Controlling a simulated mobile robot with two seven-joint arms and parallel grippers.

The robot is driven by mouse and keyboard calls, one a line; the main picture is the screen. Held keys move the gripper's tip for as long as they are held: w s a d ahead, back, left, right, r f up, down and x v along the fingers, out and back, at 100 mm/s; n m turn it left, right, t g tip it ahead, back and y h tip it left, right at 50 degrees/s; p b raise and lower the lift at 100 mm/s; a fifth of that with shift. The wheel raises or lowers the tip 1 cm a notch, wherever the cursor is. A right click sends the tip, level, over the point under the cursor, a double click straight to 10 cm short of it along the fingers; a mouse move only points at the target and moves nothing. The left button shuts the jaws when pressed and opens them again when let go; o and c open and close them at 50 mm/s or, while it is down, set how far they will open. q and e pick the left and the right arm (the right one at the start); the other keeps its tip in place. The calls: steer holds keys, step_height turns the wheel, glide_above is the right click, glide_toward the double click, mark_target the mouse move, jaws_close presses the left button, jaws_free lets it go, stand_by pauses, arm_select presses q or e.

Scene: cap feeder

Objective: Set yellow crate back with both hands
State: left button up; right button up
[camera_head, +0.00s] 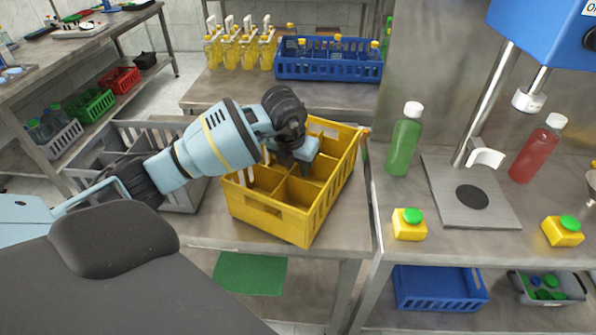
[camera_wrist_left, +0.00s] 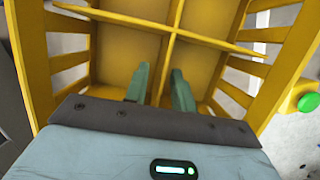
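The yellow crate (camera_head: 270,218) stands at an angle on the metal table, its near corner close to the table's front edge. It is divided into compartments, and those I can see are empty. My left gripper (camera_head: 303,166) reaches over the crate from the left and points down into it. In the left wrist view, the two fingers (camera_wrist_left: 160,88) are apart above the crate's dividers (camera_wrist_left: 168,50), with a gap between them. I cannot tell whether they touch a divider. The arm hides part of the crate's far left side. My right gripper is not in view.
A grey crate (camera_head: 185,198) stands just left of the yellow one. A blue crate with bottles (camera_head: 325,70) and several yellow dispensers (camera_head: 240,50) stand on the table behind. A green bottle (camera_head: 404,140), a yellow box with a green button (camera_head: 409,224) and a press stand (camera_head: 470,190) are on the right.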

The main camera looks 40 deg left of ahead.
arm_select(q)
steer(key=v, duration=0.9)
steer(key=shift+r, duration=0.1)
